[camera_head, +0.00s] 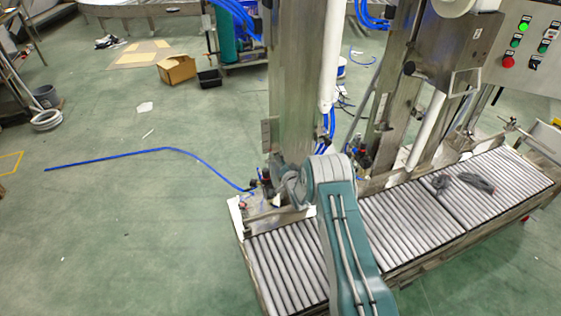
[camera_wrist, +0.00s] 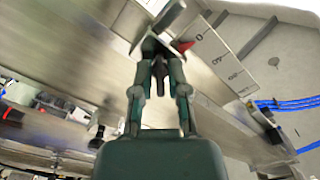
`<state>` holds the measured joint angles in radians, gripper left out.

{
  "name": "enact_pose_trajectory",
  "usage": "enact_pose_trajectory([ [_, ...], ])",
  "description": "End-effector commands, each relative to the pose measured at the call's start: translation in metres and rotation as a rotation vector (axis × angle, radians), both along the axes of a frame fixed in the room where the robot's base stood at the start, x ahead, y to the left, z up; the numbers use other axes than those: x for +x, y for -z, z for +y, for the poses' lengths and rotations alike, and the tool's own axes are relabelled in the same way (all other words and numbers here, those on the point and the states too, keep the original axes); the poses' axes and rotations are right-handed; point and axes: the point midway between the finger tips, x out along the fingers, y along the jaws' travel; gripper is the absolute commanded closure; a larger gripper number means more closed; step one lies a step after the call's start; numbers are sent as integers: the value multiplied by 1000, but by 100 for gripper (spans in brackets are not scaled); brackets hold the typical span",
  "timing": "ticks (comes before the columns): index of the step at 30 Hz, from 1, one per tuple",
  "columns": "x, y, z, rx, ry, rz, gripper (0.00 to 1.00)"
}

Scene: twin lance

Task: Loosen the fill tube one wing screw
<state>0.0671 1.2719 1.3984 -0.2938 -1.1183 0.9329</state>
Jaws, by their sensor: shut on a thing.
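In the wrist view, my gripper (camera_wrist: 160,70) reaches up to a steel bracket with its two fingers closed in. A small dark part, which looks like the wing screw (camera_wrist: 159,80), sits between the fingertips and is gripped. Its wings are mostly hidden by the fingers. A red pointer (camera_wrist: 186,46) and a numbered scale plate (camera_wrist: 222,56) are just right of the fingertips. In the head view, my arm reaches to the near steel column (camera_head: 294,85) and hides the fingertips and screw. A white tube (camera_head: 331,55) runs down beside this column.
A roller conveyor (camera_head: 404,222) runs below the columns, with a dark object (camera_head: 474,181) on its right part. A second white tube (camera_head: 425,130) stands farther right. A control panel (camera_head: 528,45) is at the upper right. Open floor lies left, with a blue hose (camera_head: 130,154).

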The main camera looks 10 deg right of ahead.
Motion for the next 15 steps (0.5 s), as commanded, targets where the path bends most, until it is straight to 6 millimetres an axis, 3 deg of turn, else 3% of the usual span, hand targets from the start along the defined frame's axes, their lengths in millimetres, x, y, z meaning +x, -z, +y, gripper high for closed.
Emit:
enact_pose_trajectory([
  [8,-2,4,-1,-21,2,5,100],
  [15,-2,4,-1,-276,1,-44,100],
])
